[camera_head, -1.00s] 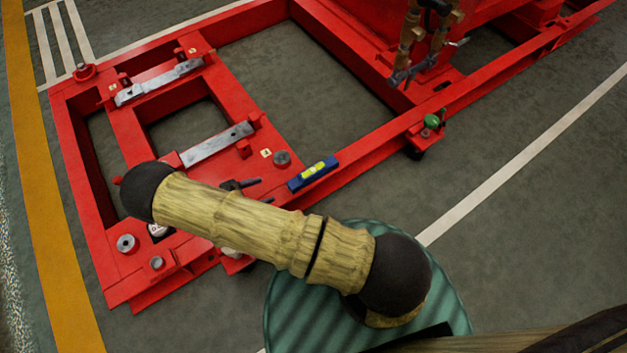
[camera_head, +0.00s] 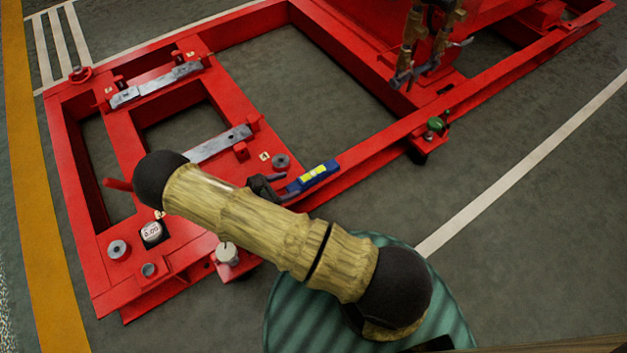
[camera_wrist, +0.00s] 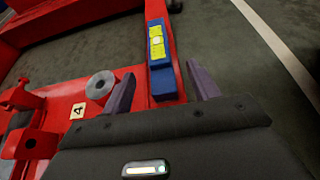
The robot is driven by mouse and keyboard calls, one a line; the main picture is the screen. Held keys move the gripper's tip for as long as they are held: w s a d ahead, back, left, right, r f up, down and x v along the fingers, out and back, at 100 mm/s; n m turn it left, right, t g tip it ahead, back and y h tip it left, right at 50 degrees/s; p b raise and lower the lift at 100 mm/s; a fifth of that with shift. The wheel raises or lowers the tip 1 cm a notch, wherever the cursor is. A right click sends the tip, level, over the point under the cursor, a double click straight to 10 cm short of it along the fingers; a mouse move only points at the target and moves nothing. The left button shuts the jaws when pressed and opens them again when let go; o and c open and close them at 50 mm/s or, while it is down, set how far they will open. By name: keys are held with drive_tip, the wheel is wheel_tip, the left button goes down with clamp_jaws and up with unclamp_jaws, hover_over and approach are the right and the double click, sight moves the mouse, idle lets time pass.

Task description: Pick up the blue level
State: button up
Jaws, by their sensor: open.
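The blue level (camera_head: 313,177), with yellow-green vials, lies on the red frame's near rail in the head view. In the wrist view the level (camera_wrist: 158,60) runs away from me, its near end reaching between my two fingers. My gripper (camera_wrist: 160,80) is open, with one finger left of the level and one right; I see gaps on both sides. In the head view my gripper (camera_head: 280,186) is at the level's left end, partly hidden behind my arm. Whether the fingers are down at the level's height is hard to tell.
The red frame (camera_head: 365,140) spreads across the floor. A grey round washer (camera_head: 281,161) and a tag marked 4 (camera_wrist: 84,108) are left of the level. A white gauge (camera_head: 152,232) and a white cylinder (camera_head: 227,254) sit nearer. Grey floor is clear to the right.

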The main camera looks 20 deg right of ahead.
sight(303, 179)
drive_tip(key=shift+b+x, duration=0.3)
drive_tip(key=shift+x, duration=0.85)
drive_tip(key=shift+w+d+f+b, duration=0.1)
drive_tip(key=shift+d+f+b, duration=0.2)
drive_tip(key=shift+b, duration=0.2)
drive_tip(key=b+x, duration=0.3)
drive_tip(key=x, duration=0.1)
drive_tip(key=shift+w, duration=0.1)
drive_tip(key=shift+w+d+r, duration=0.1)
drive_tip(key=shift+d, duration=0.15)
drive_tip(key=shift+c, duration=0.4)
drive_tip(key=shift+r, duration=0.1)
clamp_jaws()
